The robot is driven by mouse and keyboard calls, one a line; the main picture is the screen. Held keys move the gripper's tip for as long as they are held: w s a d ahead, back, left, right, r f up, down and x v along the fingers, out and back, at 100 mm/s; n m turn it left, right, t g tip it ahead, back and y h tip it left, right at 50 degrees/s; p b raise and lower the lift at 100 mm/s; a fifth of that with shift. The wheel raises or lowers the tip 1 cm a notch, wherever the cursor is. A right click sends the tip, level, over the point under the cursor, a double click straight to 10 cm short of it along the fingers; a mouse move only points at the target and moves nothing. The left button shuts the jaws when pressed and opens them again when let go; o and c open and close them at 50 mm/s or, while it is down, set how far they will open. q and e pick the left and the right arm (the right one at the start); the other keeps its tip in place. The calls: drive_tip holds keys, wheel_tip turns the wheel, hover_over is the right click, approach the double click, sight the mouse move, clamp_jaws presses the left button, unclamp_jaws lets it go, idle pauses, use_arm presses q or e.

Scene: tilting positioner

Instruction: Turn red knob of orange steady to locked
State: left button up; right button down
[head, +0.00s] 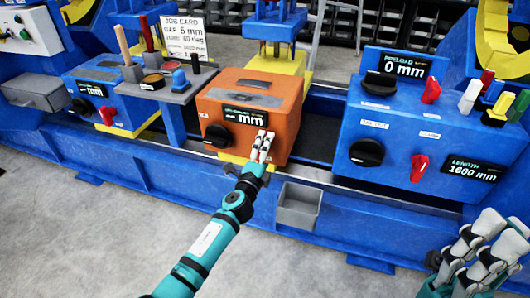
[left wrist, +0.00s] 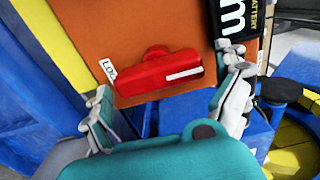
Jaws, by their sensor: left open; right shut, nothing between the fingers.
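The orange steady (head: 285,122) stands mid-picture in the head view, with a black knob (head: 217,136) and a display on its front. My left gripper (head: 263,147) is at the right part of that front and hides the red knob there. In the left wrist view the red knob (left wrist: 160,74) is a red bar with a white stripe on its right half, lying nearly level, slightly tilted. A partly cut-off label reading "LO" is at its left. The open left fingers stand on either side of the knob; contact is not visible. My right gripper (head: 478,248) is shut and empty at lower right.
A blue unit with more red knobs (head: 420,167) stands to the right. A grey bin (head: 298,206) hangs below the steady. A grey tool shelf (head: 166,86) and a job card (head: 184,38) are to the left. The floor in front is clear.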

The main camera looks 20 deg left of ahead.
use_arm(q)
drive_tip(key=shift+s, duration=0.1)
drive_tip(key=s, duration=1.1)
drive_tip(key=shift+s+a, duration=0.2)
drive_tip(key=shift+s, duration=0.2)
